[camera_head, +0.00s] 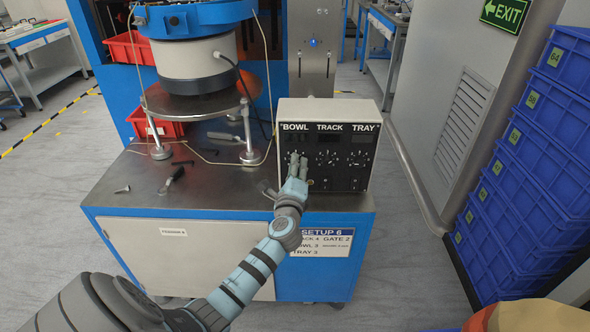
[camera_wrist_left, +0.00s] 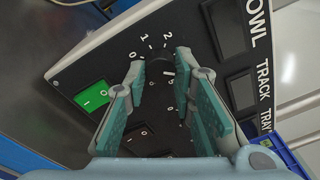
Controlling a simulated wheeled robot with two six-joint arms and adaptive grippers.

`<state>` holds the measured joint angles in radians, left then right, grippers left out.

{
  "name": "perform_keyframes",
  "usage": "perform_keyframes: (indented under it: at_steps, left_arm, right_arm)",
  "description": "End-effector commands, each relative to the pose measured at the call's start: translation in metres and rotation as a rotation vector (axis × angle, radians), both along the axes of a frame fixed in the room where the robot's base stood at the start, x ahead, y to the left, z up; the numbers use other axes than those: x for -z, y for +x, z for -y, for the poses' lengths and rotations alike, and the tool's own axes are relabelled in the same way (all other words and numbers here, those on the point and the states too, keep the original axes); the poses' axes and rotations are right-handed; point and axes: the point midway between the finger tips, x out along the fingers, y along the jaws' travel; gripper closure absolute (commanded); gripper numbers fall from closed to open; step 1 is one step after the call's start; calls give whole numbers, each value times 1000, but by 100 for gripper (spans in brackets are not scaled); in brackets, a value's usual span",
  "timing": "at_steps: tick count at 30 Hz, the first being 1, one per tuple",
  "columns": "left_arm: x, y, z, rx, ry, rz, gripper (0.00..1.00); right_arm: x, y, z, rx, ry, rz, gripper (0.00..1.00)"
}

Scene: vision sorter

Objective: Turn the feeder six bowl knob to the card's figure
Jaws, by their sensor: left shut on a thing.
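The feeder's control box (camera_head: 325,112) has a black panel labelled BOWL, TRACK and TRAY. My left gripper (camera_head: 297,162) is at the BOWL dial and shut on the bowl knob. In the left wrist view the knob (camera_wrist_left: 160,73) is dark and shows between the two teal finger pads, with a small white mark. The figures 1 and 2 show above it; the fingers hide the dial's right side. I cannot tell exactly which figure the knob points to. The card (camera_head: 322,243) on the cabinet front reads SETUP 6, TRACK 4, GATE 2, BOWL 3, TRAY 3.
The track knob (camera_head: 328,158) and tray knob (camera_head: 358,159) are close to the gripper's right. A green switch (camera_wrist_left: 93,97) and a dark switch (camera_wrist_left: 146,139) are near the fingers. The round bowl feeder (camera_head: 192,62) stands left. Loose tools lie on the metal top (camera_head: 130,180).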

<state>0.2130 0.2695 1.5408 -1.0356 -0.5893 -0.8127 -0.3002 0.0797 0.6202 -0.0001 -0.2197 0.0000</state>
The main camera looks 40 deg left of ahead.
Motion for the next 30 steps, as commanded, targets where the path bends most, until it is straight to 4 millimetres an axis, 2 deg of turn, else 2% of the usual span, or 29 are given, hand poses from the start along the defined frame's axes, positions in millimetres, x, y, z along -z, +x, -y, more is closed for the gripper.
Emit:
perform_keyframes:
  at_steps: [15,22,30]
  left_arm:
    - [4,0,0,1,-326,249,100]
    - [3,0,0,0,-451,342,100]
    - [2,0,1,0,-529,401,100]
  right_arm:
    - [37,1,3,-8,-5,2,60]
    - [47,5,17,-19,-26,8,60]
    - [54,8,17,-23,-28,13,60]
